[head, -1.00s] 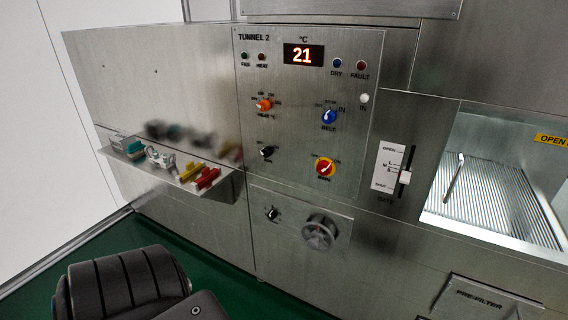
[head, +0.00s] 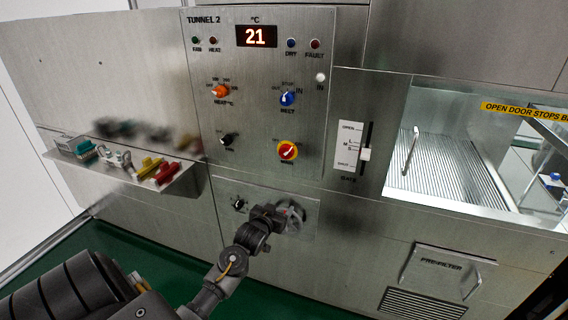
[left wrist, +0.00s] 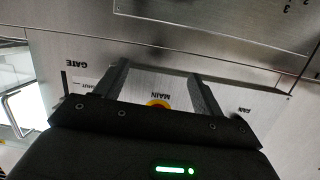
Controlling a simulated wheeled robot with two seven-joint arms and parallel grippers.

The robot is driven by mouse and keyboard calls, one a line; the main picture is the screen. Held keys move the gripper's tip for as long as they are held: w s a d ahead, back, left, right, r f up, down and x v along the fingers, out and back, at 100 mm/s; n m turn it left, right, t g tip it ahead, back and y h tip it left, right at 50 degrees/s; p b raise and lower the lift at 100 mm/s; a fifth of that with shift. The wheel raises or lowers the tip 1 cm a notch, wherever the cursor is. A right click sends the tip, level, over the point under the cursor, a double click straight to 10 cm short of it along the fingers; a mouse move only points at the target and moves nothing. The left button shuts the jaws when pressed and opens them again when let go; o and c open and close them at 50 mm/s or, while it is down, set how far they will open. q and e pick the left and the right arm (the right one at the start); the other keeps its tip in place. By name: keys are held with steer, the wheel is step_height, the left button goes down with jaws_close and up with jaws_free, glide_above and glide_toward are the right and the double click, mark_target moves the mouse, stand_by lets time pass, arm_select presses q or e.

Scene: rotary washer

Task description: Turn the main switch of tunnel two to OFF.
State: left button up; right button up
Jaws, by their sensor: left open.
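The TUNNEL 2 panel (head: 205,75) faces me in the head view. Its main switch (head: 287,150) is a red knob on a yellow round plate, low on the panel, labelled MAIN. Its small setting marks are too small to read. My left gripper (head: 268,213) is below the switch, in front of the lower panel, and apart from the switch. In the left wrist view my open left gripper (left wrist: 163,82) holds nothing. The yellow rim of the main switch (left wrist: 158,103) shows between its fingers, upside down and partly hidden by the gripper body. My right gripper is not seen.
Close to the switch are the blue belt knob (head: 287,98), a black knob (head: 226,140) and the gate slider (head: 365,154). A shelf with small items (head: 130,175) juts out at left.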

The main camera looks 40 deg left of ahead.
mark_target(284, 156)
arm_select(q)
step_height(284, 156, up, 14)
steer(key=a+n+t+y, duration=0.1)
steer(key=a+t, duration=0.1)
steer(key=p+x, duration=0.2)
steer(key=x, duration=0.8)
steer(key=shift+w+a, duration=0.15)
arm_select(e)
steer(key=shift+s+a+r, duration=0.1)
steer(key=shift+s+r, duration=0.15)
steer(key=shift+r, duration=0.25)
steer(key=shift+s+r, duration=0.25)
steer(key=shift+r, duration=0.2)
arm_select(q)
steer(key=shift+c, duration=0.4)
steer(key=c, duration=0.9)
